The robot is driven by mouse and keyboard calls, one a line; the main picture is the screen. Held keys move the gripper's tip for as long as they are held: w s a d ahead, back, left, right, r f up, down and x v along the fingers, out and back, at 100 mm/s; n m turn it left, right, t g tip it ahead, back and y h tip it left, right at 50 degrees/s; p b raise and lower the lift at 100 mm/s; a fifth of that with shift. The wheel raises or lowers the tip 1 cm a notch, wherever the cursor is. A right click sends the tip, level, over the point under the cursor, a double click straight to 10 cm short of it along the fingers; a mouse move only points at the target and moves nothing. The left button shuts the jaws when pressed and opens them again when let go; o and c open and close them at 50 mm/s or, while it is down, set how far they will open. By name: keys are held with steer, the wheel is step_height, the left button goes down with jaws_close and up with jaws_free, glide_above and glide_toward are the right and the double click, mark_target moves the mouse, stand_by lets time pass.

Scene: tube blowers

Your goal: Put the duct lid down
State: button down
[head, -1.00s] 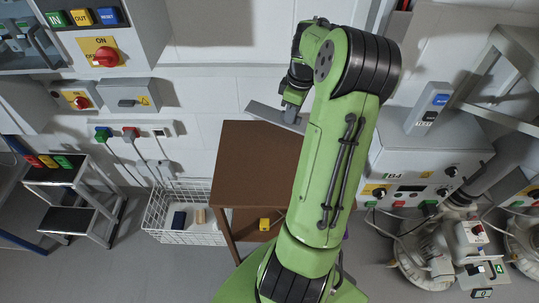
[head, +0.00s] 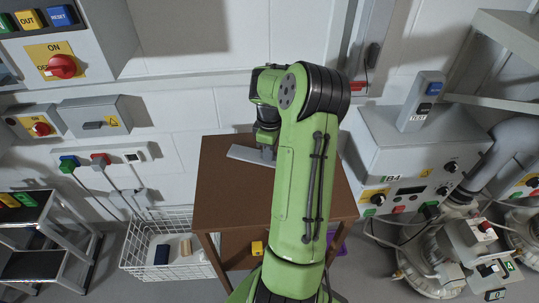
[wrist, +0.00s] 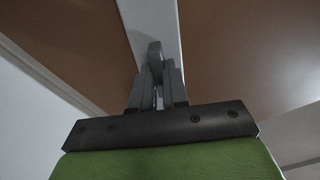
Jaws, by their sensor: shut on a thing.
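The duct lid (head: 245,153) is a flat light-grey plate over the back part of the brown table (head: 219,195) in the head view. My gripper (head: 267,153) is shut on it, and my green arm hides its right part. In the wrist view the lid (wrist: 151,16) runs up from the gripper (wrist: 157,72) as a pale strip, with the brown tabletop (wrist: 240,45) behind it. I cannot tell whether the lid touches the tabletop or hangs just above it.
The tabletop is otherwise bare where it shows. A white wire basket (head: 150,262) stands left of the table and a grey B4 blower unit (head: 400,150) stands to its right. A yellow thing (head: 257,248) sits on the table's lower shelf. The wall is close behind.

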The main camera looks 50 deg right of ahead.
steer(key=c, duration=1.1)
jaws_free()
steer(key=shift+c, duration=0.2)
